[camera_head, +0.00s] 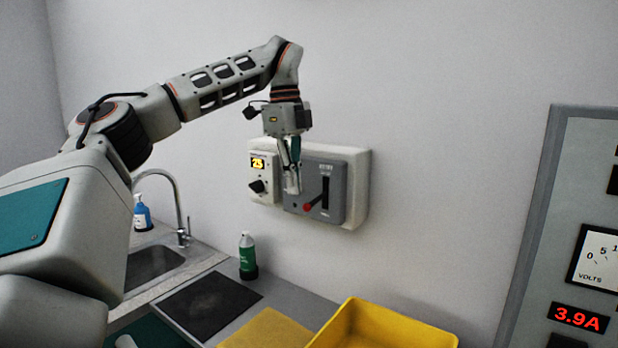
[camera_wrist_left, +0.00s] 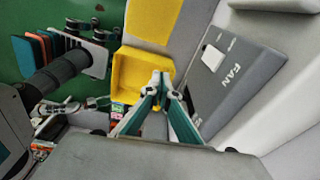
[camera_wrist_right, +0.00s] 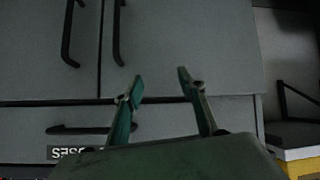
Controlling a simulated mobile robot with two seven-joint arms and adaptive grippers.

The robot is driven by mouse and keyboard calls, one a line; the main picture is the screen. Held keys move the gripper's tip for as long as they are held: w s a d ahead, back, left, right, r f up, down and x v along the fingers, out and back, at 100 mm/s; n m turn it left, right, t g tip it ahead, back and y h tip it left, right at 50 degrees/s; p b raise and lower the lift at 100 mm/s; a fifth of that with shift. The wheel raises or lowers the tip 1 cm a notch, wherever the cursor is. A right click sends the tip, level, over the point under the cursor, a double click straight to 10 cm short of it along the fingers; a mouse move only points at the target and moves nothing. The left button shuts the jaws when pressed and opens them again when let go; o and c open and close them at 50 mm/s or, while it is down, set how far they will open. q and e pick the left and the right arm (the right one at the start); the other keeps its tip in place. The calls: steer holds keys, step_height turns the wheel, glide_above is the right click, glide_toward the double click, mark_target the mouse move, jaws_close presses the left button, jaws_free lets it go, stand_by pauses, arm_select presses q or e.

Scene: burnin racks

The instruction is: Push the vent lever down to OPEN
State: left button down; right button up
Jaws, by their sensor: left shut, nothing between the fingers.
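The vent lever (camera_head: 308,206) has a red knob and sticks out toward the lower left from a dark upright slot on a grey wall panel (camera_head: 334,170). The panel's small lettering is too small to read in the head view. My left gripper (camera_head: 292,190) is shut and empty, pointing down in front of the panel's left part, up and left of the red knob. In the left wrist view its fingertips (camera_wrist_left: 160,78) meet, and the lever cannot be made out there. My right gripper (camera_wrist_right: 159,84) is open and empty in the right wrist view, facing grey cabinet fronts.
Below are a green bottle (camera_head: 248,257), a sink (camera_head: 152,268), a dark mat (camera_head: 208,302) and a yellow bin (camera_head: 385,328). A grey rack (camera_head: 548,190) stands at right.

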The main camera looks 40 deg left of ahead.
arm_select(q)
step_height(320, 180, up, 12)
steer(key=a, duration=0.1)
stand_by(0.7)
steer(key=shift+s+f, duration=0.15)
stand_by(0.4)
